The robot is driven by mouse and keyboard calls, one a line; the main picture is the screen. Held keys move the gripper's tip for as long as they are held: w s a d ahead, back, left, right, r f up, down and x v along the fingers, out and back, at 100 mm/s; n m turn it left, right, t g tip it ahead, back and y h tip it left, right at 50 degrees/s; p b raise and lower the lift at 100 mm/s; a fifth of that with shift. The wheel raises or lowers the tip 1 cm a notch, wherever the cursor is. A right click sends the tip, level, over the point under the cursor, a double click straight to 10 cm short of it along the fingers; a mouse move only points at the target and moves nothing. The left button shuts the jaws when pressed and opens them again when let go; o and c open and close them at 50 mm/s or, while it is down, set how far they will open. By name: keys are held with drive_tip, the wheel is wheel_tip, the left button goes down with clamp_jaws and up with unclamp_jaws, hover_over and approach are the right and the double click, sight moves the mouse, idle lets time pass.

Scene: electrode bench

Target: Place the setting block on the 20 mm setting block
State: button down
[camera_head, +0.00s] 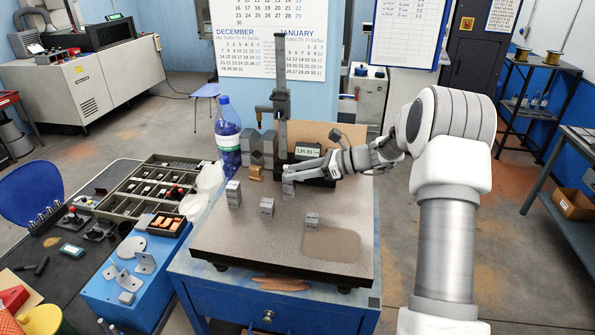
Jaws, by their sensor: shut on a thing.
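My gripper (288,176) is over the granite plate, in front of the height gauge (282,90). It is shut on a small grey setting block (288,189); whether this block touches the plate is not clear. Three other grey setting blocks stand apart on the plate: a taller one (233,194) at left, a middle one (267,207) nearer the front, and a smaller one (312,220) to the right. Their markings are too small to read, so I cannot tell which is the 20 mm one.
The granite plate (225,240) has free room at front left and a brownish patch (332,244) at front right. Dark angle blocks (252,148), a brass piece (255,173) and a digital readout (307,151) stand behind. A blue-capped bottle (228,140) stands at back left.

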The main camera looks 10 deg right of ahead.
drive_tip(key=shift+c, duration=2.2)
unclamp_jaws()
drive_tip(key=shift+r, duration=0.15)
drive_tip(key=b+v, duration=0.1)
drive_tip(key=v, duration=1.1)
drive_tip(key=shift+b, duration=0.3)
drive_tip(key=s+a+r+n+g+h, duration=0.2)
drive_tip(key=s+a+r+n+h, duration=0.1)
drive_tip(key=s+a+n, duration=0.3)
drive_tip(key=s+a+r+n+g+h, duration=0.1)
drive_tip(key=s+a+r+n+h, duration=0.25)
drive_tip(key=s, duration=0.45)
drive_tip(key=s+n+t+h, duration=0.2)
drive_tip(key=s+n+h, duration=0.3)
drive_tip(key=s+n, duration=0.8)
drive_tip(key=s, duration=0.6)
drive_tip(key=shift+s+a+n+t+h, duration=0.25)
drive_tip(key=shift+n+t+h, duration=0.05)
drive_tip(key=shift+n+h, duration=0.05)
